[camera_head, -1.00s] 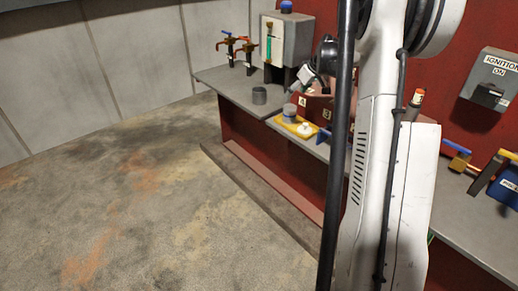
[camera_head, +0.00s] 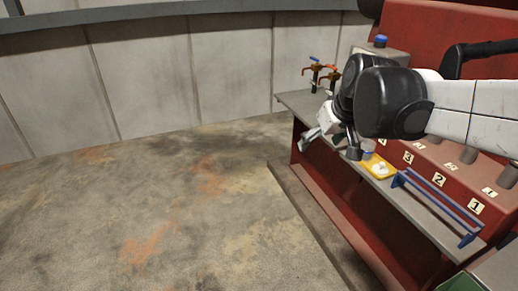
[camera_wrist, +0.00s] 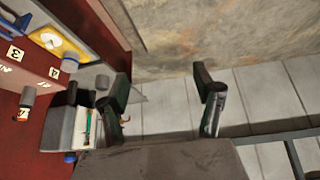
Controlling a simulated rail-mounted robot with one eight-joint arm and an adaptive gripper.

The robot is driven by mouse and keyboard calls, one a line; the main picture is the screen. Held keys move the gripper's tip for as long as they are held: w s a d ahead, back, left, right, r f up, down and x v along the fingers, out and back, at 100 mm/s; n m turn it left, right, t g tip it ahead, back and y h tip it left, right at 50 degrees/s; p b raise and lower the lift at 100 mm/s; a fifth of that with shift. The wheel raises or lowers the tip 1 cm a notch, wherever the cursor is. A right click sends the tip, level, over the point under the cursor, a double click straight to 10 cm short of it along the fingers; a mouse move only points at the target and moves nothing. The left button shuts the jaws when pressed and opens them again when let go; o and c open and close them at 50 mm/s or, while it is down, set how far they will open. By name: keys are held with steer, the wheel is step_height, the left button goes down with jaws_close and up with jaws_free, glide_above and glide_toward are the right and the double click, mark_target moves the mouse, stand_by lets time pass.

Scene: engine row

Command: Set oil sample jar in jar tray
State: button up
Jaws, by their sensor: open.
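The yellow tray (camera_head: 378,167) lies on the grey shelf, with a white round piece in it; it also shows at upper left in the wrist view (camera_wrist: 72,38). A small greyish jar (camera_head: 367,147) stands at the tray's far end, partly behind my arm; I cannot tell whether it is the oil sample jar. In the head view my gripper (camera_head: 332,142) hangs at the shelf's front edge, left of the tray.
A blue rack (camera_head: 438,203) lies along the shelf right of the tray. The red engine block (camera_head: 448,180) with numbered labels rises behind. A grey tank (camera_wrist: 85,127) and red-handled taps (camera_head: 322,75) stand at the far end. The concrete floor (camera_head: 190,215) is clear.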

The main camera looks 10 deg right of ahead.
steer(key=s+a+f, duration=0.3)
steer(key=s+a, duration=0.1)
steer(key=s, duration=0.3)
steer(key=s+a+f, duration=0.3)
steer(key=s+a, duration=0.2)
steer(key=s, duration=0.3)
steer(key=shift+s+a+t, duration=0.15)
steer(key=shift+t, duration=0.25)
